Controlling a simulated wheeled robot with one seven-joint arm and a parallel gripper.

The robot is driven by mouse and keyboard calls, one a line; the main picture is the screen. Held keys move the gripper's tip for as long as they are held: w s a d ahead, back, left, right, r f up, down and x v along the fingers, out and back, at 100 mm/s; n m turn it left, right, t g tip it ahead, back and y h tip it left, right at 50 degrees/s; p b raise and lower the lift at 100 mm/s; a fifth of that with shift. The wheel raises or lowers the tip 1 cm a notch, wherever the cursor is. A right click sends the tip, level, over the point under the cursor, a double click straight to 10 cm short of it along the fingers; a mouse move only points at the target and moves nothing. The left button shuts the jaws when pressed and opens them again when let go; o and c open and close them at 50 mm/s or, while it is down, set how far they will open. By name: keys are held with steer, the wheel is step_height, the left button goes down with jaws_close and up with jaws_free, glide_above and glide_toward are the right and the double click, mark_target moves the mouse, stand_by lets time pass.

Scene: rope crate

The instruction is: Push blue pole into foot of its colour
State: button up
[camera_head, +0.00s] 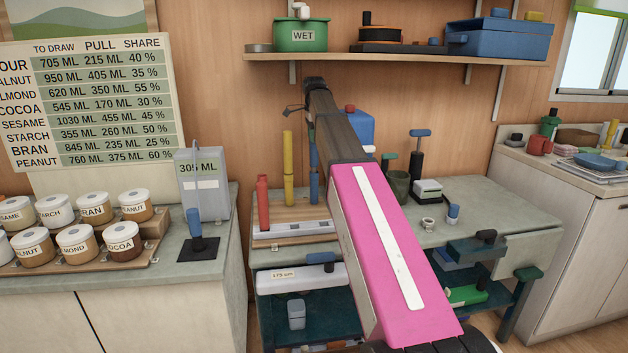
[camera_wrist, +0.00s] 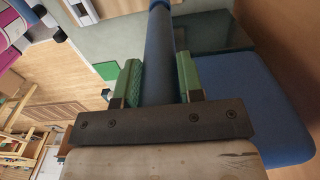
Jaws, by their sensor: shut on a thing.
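In the wrist view, my gripper (camera_wrist: 159,80) is shut on the blue pole (camera_wrist: 159,50), with a green finger on each side. The pole runs away from the fingers to a brighter blue part at the top edge, which looks like the blue foot (camera_wrist: 159,4). In the head view, a thin length of the blue pole (camera_head: 313,152) stands upright in line above the thicker blue foot (camera_head: 314,187). I cannot tell how deep the pole sits in it.
A yellow pole (camera_head: 288,152) stands in its foot left of the blue one, with a shorter red post (camera_head: 263,203) further left. A blue box (camera_head: 358,128) is close on the right, behind my arm. A shelf (camera_head: 400,60) hangs above. The bench's right side has clear patches.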

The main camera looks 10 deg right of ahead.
steer(key=shift+f, duration=1.15)
stand_by(1.3)
steer(key=o, duration=1.1)
steer(key=shift+c, duration=0.9)
step_height(320, 180, up, 7)
steer(key=shift+f, duration=0.1)
steer(key=shift+r, duration=0.35)
